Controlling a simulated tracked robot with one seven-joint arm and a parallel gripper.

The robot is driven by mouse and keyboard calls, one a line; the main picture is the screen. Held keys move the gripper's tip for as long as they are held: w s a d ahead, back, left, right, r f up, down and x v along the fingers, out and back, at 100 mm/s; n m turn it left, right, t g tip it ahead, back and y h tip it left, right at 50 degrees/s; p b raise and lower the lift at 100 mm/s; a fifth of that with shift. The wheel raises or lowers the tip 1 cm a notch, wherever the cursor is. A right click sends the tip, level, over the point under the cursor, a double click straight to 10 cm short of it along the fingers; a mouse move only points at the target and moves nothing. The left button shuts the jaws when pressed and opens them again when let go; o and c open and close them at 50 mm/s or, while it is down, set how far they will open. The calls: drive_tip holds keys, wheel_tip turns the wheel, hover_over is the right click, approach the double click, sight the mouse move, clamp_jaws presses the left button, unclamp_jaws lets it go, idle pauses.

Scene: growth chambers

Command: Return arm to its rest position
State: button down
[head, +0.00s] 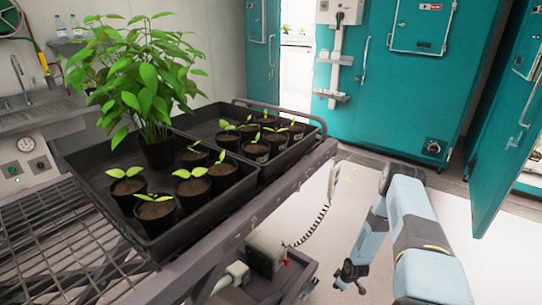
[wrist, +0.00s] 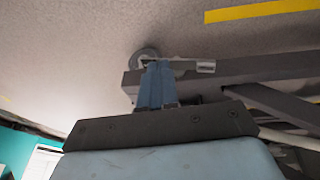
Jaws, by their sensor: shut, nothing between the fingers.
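My arm is at the right of the head view, bent at a raised elbow, with its forearm pointing down. My gripper (head: 350,282) hangs low over the pale floor, to the right of the cart and clear of the plants and trays. It is small and dark there. In the wrist view my gripper (wrist: 157,68) shows its blue-grey fingers together, shut with nothing between them. Behind the fingers are the cart's dark frame (wrist: 240,68) and a caster wheel (wrist: 145,56).
The cart (head: 225,232) carries a near black tray (head: 98,203) and a far one (head: 305,120) with potted seedlings and a tall leafy plant (head: 150,85). A grey box (head: 266,254) with a coiled cord sits below. Teal doors (head: 390,95) stand behind; floor at right is open.

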drive_tip(key=w+d+r+m+h, duration=0.1)
drive_tip(key=w+r, duration=0.3)
drive_tip(key=r, duration=0.5)
drive_tip(key=w+d+r, duration=0.1)
drive_tip(key=w+r, duration=0.2)
drive_tip(key=r, duration=0.6)
drive_tip(key=w+d+r+m+h, duration=0.1)
drive_tip(key=w+r, duration=0.3)
drive_tip(key=r, duration=0.5)
wheel_tip(320, 180, up, 30)
drive_tip(key=s+a+f+m+t, duration=0.1)
drive_tip(key=s+a+m, duration=0.1)
drive_tip(key=s, duration=0.1)
drive_tip(key=s+a+r+m+t+h, duration=0.1)
drive_tip(key=s+a+r+m, duration=0.1)
drive_tip(key=s+r, duration=0.85)
drive_tip(key=s+a+r+m, duration=0.25)
drive_tip(key=s+r, duration=0.45)
drive_tip(key=r, duration=0.6)
drive_tip(key=s+a+r+m, duration=0.1)
drive_tip(key=s+a+r, duration=0.1)
drive_tip(key=s, duration=0.8)
drive_tip(key=s+a+r+m+y, duration=0.1)
drive_tip(key=s+r, duration=0.3)
drive_tip(key=s, duration=0.7)
drive_tip(key=shift+s+a+t, duration=0.3)
drive_tip(key=shift+a+t, duration=0.1)
drive_tip(key=shift+a, duration=0.05)
